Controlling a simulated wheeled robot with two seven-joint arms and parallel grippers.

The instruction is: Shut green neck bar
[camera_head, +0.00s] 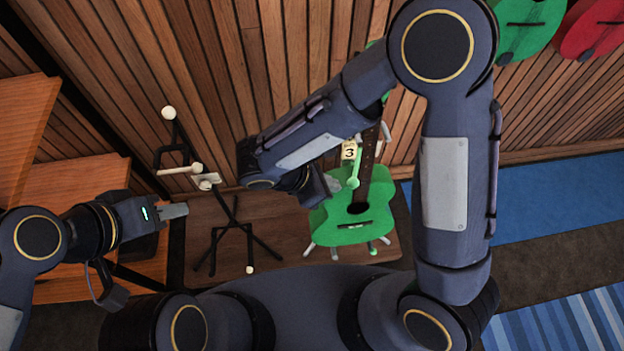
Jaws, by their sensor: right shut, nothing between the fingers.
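A green ukulele (352,222) stands upright on a stand on the low wooden platform. I cannot tell whether the bar crosses in front of the neck. My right gripper (333,184) is shut and empty, just left of the bar's tip; contact is unclear. My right arm hides the upper part of the ukulele and stand. My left gripper (174,211) is far left, away from the ukulele; its finger gap is unclear.
An empty dark stand (233,226) with white tips is left of the ukulele. Wooden steps (62,184) are at the far left. Green (526,22) and red (594,27) instruments hang on the slatted wall. Blue carpet (548,193) at right is clear.

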